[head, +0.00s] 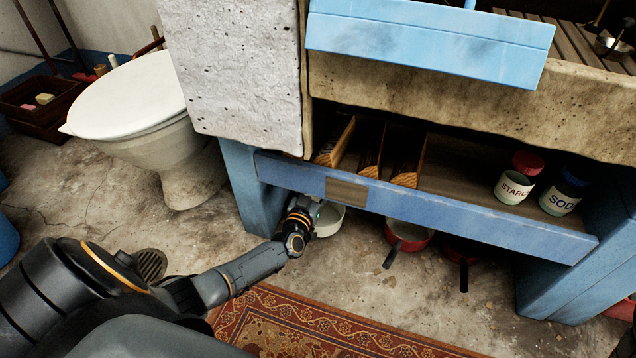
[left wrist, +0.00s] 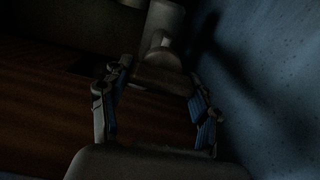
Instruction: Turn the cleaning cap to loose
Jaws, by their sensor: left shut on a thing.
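The cleaning cap (left wrist: 163,78) looks like a dull grey, rounded piece at the lower end of a grey fitting (left wrist: 165,22) in the dark left wrist view. My left gripper (left wrist: 155,112) has its two blue-padded fingers on either side of it and is shut on it. The exact contact and the cap's turn angle are too dark to tell. In the head view my left gripper (head: 302,208) reaches up behind the blue front rail (head: 430,210) of the washtrough stand. The cap is hidden there. My right gripper is not in view.
A pale bowl (head: 330,219) and a red pan (head: 412,236) stand on the floor close behind the rail. Starch (head: 514,188) and soda (head: 560,204) jars stand on the shelf. A toilet (head: 135,95) is at left. A patterned rug (head: 300,322) lies in front.

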